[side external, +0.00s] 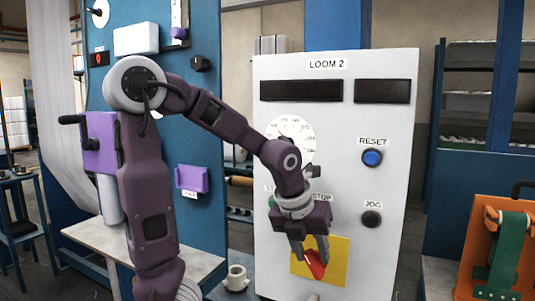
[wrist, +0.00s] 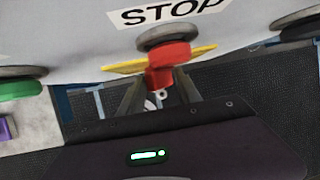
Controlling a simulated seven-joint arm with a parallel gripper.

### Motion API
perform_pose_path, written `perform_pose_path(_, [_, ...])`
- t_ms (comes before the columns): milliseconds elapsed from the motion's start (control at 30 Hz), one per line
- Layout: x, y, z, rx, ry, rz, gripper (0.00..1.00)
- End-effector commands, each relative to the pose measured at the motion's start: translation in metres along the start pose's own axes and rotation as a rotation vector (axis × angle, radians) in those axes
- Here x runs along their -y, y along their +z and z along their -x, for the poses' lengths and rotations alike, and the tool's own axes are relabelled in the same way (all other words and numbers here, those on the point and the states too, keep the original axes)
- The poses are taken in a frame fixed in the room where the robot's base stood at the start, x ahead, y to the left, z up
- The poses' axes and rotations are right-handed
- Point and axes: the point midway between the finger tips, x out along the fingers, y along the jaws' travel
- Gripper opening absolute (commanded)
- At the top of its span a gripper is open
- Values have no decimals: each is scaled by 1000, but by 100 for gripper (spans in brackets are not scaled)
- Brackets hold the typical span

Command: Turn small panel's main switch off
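A red switch handle (side external: 316,265) sits on a yellow plate (side external: 338,258) low on the light grey LOOM 2 panel (side external: 385,110). The handle looks tilted in the side external view.
A blue RESET button (side external: 372,158), a black JOG button (side external: 372,219) and a dial (side external: 290,140) are on the panel. A STOP label (wrist: 168,12) is above the handle. A mug (side external: 236,278) stands left of the panel; an orange unit (side external: 490,255) stands right.

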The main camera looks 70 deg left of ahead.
Motion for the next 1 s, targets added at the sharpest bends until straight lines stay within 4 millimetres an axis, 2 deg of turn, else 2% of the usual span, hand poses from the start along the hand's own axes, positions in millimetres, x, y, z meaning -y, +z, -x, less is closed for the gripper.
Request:
perform_pose_path(100, [9, 2, 4, 5, 148, -66, 38])
perform_pose_path(367, [18, 0, 75, 8, 132, -57, 38])
perform_pose_path(500, [-6, -4, 92, 185, 160, 65, 38])
perform_pose_path(700, [-28, 6, 128, 501, 103, 248, 38])
perform_pose_path(1000, [-38, 21, 200, 957, -172, 472, 38])
